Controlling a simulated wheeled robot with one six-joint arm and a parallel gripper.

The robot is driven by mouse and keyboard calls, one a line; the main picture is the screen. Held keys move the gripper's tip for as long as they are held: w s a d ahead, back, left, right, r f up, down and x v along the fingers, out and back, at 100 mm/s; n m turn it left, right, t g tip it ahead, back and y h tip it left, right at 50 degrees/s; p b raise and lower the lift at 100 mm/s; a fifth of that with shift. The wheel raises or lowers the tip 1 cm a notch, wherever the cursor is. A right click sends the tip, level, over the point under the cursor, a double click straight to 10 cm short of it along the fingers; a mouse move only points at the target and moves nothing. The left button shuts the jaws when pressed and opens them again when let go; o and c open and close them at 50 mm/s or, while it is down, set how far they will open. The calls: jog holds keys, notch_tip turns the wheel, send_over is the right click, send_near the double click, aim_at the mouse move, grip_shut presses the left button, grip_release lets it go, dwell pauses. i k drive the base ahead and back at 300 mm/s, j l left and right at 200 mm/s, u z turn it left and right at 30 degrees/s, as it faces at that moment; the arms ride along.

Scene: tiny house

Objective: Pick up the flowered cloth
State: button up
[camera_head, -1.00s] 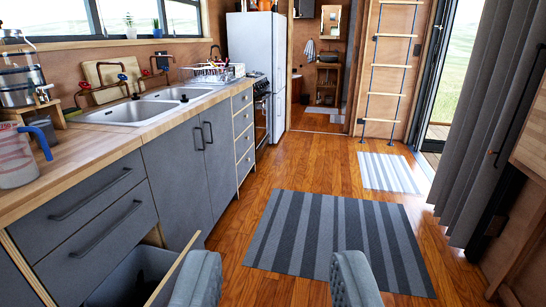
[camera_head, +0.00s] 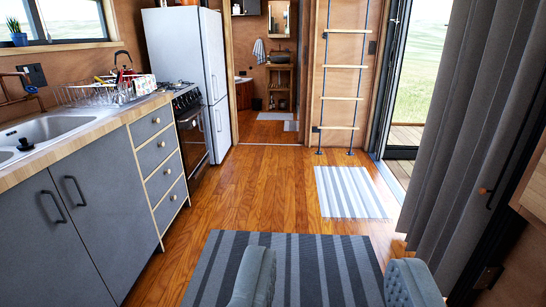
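A small white cloth-like piece with coloured spots (camera_head: 143,84) sits at the right end of the dish rack on the counter, left of the stove. It may be the flowered cloth, but it is too small to be sure. My gripper (camera_head: 333,262) is open and empty at the bottom of the view, its two grey fingers wide apart above the striped rug. It is well short of the counter end and to the right of it.
The dish rack (camera_head: 95,93) stands beside the sink (camera_head: 50,128). The stove (camera_head: 190,125) and white fridge (camera_head: 188,60) follow. A dark striped rug (camera_head: 320,262) and a pale mat (camera_head: 350,192) lie on open wooden floor. A grey curtain (camera_head: 465,130) hangs at right.

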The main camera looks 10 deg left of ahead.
aim_at(146, 84)
jog(key=i+u, duration=0.15)
jog(key=i, duration=0.7)
jog(key=i+l+u, duration=0.15)
jog(key=i, duration=0.65)
jog(key=i+j+u, duration=0.2)
jog(key=i+u, duration=0.3)
jog(key=i, duration=0.35)
jog(key=i+l+u, duration=0.15)
jog(key=i+u, duration=0.35)
jog(key=i, duration=0.3)
jog(key=i+j, duration=0.25)
jog(key=i, duration=0.15)
jog(key=i+j, duration=0.25)
jog(key=i, duration=0.15)
